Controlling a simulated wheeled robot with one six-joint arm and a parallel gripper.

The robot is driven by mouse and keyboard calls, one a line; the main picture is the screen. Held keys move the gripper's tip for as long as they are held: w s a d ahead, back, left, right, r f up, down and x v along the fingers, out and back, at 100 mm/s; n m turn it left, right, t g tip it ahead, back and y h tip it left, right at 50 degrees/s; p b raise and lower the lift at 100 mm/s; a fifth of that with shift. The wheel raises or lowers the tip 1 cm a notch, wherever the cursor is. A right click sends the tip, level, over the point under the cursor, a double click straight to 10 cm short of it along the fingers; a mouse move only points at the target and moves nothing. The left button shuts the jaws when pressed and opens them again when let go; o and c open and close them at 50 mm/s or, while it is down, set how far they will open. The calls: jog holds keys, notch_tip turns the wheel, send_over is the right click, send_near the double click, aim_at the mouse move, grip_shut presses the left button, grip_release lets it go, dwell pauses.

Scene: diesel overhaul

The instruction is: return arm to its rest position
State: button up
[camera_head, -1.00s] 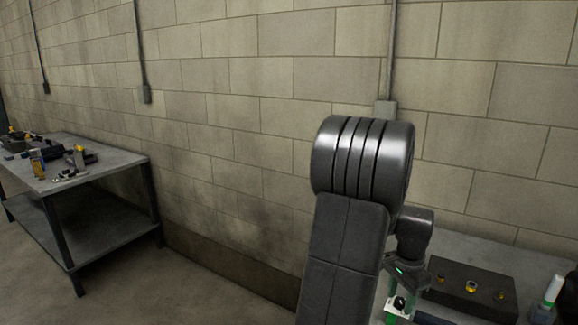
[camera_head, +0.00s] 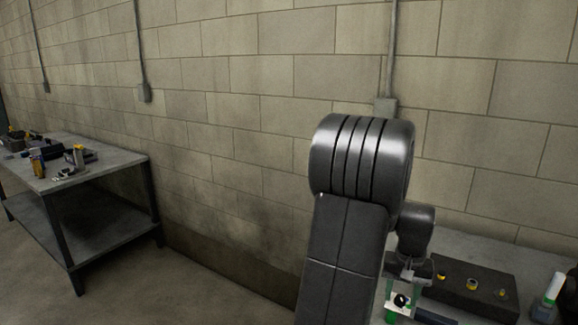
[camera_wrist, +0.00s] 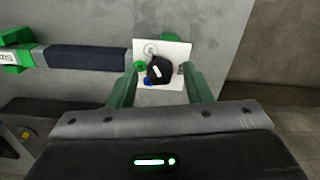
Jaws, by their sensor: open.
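My arm rises in front of the right workbench in the head view, its forearm upright and its wrist hanging behind it on the right. My gripper (camera_wrist: 160,72) is open in the wrist view, with two green fingers apart. Beyond and between the fingers, a white plate (camera_wrist: 174,49) with a black part (camera_wrist: 159,71), a green dot and a blue dot lies over the grey bench top. I cannot tell how far below the fingers it is. In the head view the white plate (camera_head: 397,305) shows under the wrist, and the forearm hides part of this area.
The right bench (camera_head: 465,246) carries a dark block (camera_head: 470,283) with several yellow-ringed holes and a white-and-green bottle (camera_head: 553,290). A dark bar with green ends (camera_wrist: 85,57) lies beside the plate. A second bench (camera_head: 110,165) with tools stands at left. Open floor lies between.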

jog(key=n, duration=0.5)
jog(key=shift+n+b, duration=0.3)
jog(key=shift+b, duration=0.1)
jog(key=n+b, duration=0.1)
jog(key=n, duration=0.4)
jog(key=shift+a+r, duration=0.1)
dwell(0.3)
